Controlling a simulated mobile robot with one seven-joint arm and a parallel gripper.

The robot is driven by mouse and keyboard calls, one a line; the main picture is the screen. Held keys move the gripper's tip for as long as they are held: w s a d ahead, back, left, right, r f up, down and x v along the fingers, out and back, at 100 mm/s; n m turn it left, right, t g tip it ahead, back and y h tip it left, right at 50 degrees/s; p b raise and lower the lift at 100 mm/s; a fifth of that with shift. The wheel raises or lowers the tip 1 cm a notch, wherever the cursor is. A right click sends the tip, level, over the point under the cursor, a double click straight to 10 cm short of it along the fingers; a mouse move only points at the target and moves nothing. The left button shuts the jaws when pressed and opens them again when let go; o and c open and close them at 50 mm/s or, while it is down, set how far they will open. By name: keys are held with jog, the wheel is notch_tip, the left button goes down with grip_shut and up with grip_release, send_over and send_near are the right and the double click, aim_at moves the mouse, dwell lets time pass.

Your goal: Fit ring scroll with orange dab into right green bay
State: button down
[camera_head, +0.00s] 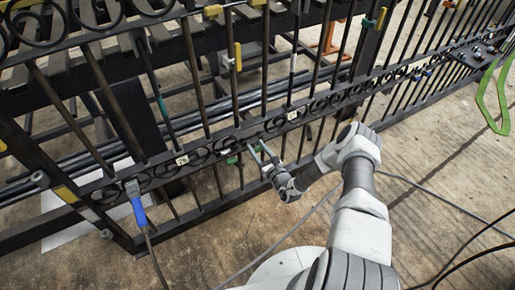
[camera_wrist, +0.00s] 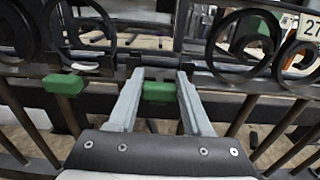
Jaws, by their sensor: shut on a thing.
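My gripper (camera_head: 262,151) is at the lower rail of the iron gate, and its two fingers point away from me in the wrist view (camera_wrist: 160,76). It is shut on a dark piece between the fingertips, taken as the ring scroll, mostly hidden by the fingers and dark rail behind. I see no orange dab. A green block (camera_wrist: 158,91) shows between the fingers, and another green block (camera_wrist: 63,84) sits to their left at the rail. In the head view a green mark (camera_head: 232,159) lies just left of the fingers.
Black scrolls line the gate's rail; one (camera_wrist: 245,45) stands right of my fingers, beside a white tag marked 27 (camera_wrist: 311,25). A blue-handled clamp (camera_head: 138,208) hangs at the left. Upright bars stand close around the gripper. Cables lie on the floor at right.

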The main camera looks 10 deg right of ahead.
aim_at(259, 150)
jog(key=p+v, duration=0.2)
jog(key=v, duration=0.3)
jog(key=shift+s+d+p, duration=0.1)
jog(key=shift+s+p, duration=0.05)
jog(key=shift+p, duration=0.15)
jog(key=shift+c, duration=1.6)
grip_release()
